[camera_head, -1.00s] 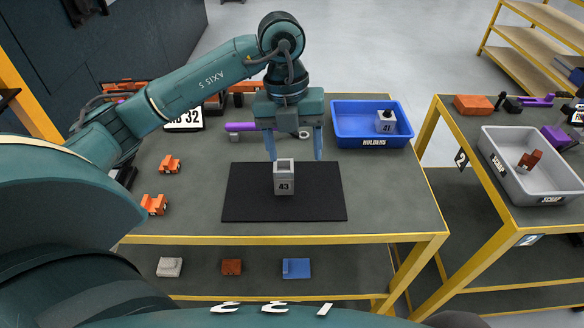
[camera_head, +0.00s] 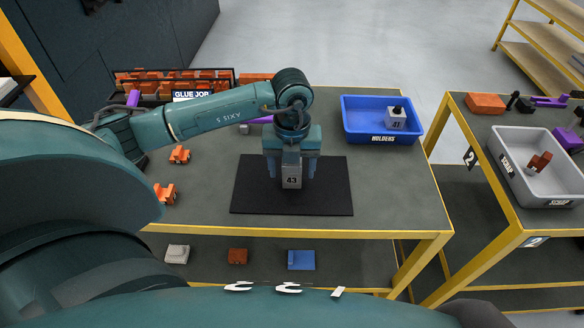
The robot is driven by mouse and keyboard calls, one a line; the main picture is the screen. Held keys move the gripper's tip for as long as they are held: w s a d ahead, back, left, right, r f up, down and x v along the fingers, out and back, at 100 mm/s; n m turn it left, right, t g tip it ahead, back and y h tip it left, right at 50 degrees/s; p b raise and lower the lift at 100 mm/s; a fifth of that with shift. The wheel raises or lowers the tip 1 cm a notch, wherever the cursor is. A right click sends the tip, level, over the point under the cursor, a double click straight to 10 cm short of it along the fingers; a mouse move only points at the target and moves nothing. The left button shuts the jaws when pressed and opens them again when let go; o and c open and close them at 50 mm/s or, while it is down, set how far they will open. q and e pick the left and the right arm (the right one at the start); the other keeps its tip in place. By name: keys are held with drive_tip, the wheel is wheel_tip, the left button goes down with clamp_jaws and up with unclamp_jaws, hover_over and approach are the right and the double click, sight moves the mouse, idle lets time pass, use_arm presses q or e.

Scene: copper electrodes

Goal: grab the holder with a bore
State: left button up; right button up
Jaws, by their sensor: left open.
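A grey block-shaped holder marked 43 (camera_head: 292,183) stands upright on the black mat (camera_head: 330,199). My left gripper (camera_head: 291,174) is above it and pointing down, with its blue fingers open on either side of the holder. The gripper body hides the holder's top, and its bore cannot be seen now. Whether the fingers touch the sides cannot be told. A second grey holder, marked 41 (camera_head: 396,124), with a dark piece on top, stands in the blue bin labelled HOLDERS (camera_head: 358,133). My right gripper is not in view.
Two orange pieces (camera_head: 180,155) lie at the table's left. A rack of orange parts (camera_head: 208,77) stands at the back left. A grey SCRAP bin (camera_head: 562,190) is on the right table. The grey table (camera_head: 395,190) is clear right of the mat.

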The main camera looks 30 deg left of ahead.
use_arm(q)
drive_tip(key=shift+f, duration=0.6)
drive_tip(key=c, duration=1.3)
drive_tip(key=shift+o, duration=0.2)
